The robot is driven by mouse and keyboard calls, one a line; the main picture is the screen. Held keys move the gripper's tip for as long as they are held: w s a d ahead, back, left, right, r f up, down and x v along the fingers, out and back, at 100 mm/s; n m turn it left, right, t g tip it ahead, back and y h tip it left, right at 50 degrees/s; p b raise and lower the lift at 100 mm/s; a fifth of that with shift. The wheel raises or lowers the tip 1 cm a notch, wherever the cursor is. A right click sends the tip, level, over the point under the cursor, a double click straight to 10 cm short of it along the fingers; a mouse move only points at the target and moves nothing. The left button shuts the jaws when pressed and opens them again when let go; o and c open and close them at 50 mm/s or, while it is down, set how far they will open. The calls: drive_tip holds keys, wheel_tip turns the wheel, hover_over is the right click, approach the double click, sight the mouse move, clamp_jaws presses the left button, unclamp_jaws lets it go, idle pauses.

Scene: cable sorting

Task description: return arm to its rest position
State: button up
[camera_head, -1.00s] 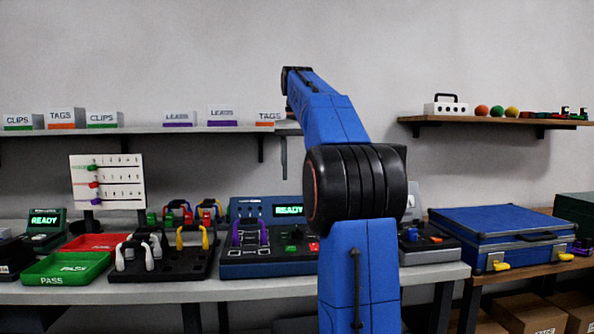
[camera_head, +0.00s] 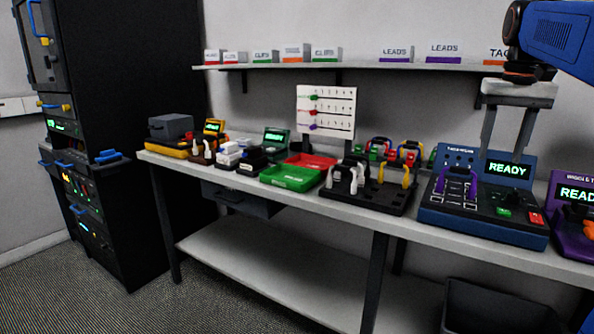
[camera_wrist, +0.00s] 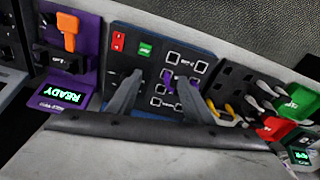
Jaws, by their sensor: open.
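My gripper (camera_head: 507,130) hangs at the upper right of the head view, pointing down in front of the shelf and above the back of the bench, with its two grey fingers apart and nothing between them. In the wrist view my gripper (camera_wrist: 155,92) also shows open and empty, its fingers spread over the blue tester. The blue tester (camera_head: 484,220) with a green READY screen stands on the bench below my gripper, and a purple lead (camera_head: 457,184) stands on its left part. My blue arm enters from the upper right.
The bench (camera_head: 400,222) also bears a black rack (camera_head: 370,200), a green tray (camera_head: 290,177), a red tray (camera_head: 312,160) and a purple tester (camera_head: 572,205). A shelf (camera_head: 360,66) with labelled boxes runs along the wall. A black cabinet (camera_head: 150,90) stands at left; floor before it is clear.

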drive_tip(key=s+a+f+n+t, duration=0.1)
drive_tip(key=s+a+f, duration=0.5)
drive_tip(key=f, duration=0.4)
drive_tip(key=s+a+f+n+t, duration=0.1)
drive_tip(key=s+a+f+n, duration=0.1)
drive_tip(key=s+a+f, duration=0.4)
drive_tip(key=s+a+f+n+t, duration=0.1)
drive_tip(key=s+a+f, duration=0.6)
drive_tip(key=f, duration=0.8)
drive_tip(key=s+n, duration=0.1)
drive_tip(key=s, duration=0.1)
drive_tip(key=shift+s+t, duration=0.3)
drive_tip(key=shift+s, duration=0.05)
